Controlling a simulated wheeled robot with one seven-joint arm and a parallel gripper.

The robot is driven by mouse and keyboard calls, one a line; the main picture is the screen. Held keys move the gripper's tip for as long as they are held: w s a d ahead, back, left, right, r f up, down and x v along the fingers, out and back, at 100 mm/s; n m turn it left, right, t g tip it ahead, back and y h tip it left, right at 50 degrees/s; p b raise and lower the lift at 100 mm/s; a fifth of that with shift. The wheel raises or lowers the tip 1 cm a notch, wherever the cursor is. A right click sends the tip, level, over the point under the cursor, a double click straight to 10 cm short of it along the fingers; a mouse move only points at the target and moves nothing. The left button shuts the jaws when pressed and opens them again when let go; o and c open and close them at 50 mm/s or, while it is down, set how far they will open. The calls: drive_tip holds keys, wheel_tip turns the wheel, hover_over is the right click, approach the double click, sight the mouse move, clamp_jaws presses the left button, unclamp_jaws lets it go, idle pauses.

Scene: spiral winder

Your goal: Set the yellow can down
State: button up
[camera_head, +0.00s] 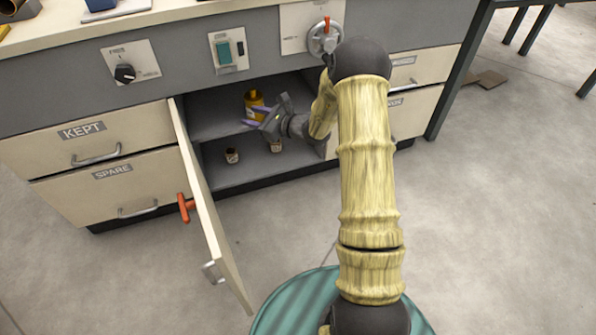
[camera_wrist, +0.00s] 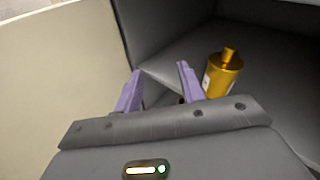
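The yellow can (camera_head: 254,100) stands on the upper shelf inside the open cabinet, partly hidden by my gripper in the head view. In the wrist view the can (camera_wrist: 222,74) has a narrow neck and a pale label, and it stands to the right of my fingers, outside the gap between them. My gripper (camera_head: 256,116) reaches into the cabinet front beside the can. In the wrist view the two purple fingers of my gripper (camera_wrist: 160,72) are spread apart, with no can between them.
Two small brown-and-white containers, one on the left (camera_head: 232,156) and one on the right (camera_head: 276,146), stand on the lower shelf (camera_head: 250,174). Drawers marked KEPT (camera_head: 85,138) and SPARE are closed.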

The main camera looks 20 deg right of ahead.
drive_tip(key=s+a+r+n+g+h, duration=0.1)
drive_tip(key=s+a+n+g, duration=0.2)
drive_tip(key=s+n+g, duration=0.5)
drive_tip(key=s+a+n+g+h, duration=0.1)
drive_tip(key=s+a+n+g, duration=0.3)
drive_tip(key=s, duration=0.8)
drive_tip(key=s+d+r+n+t+h, duration=0.1)
drive_tip(key=s+d+r+n+h, duration=0.1)
drive_tip(key=s+d+n+h, duration=0.2)
drive_tip(key=s+d+r+n+t+h, duration=0.1)
drive_tip(key=s+d+r+n+h, duration=0.1)
drive_tip(key=s+d+n+h, duration=0.2)
drive_tip(key=s+d+n, duration=0.2)
drive_tip(key=s+n, duration=0.2)
drive_tip(key=n, duration=0.1)
drive_tip(key=shift+s+r+n+h, duration=0.25)
drive_tip(key=shift+s+n+h, duration=0.05)
drive_tip(key=shift+s+n, duration=0.1)
wheel_tip(320, 180, up, 8)
drive_tip(key=p, duration=0.8)
drive_tip(key=shift+r, duration=0.15)
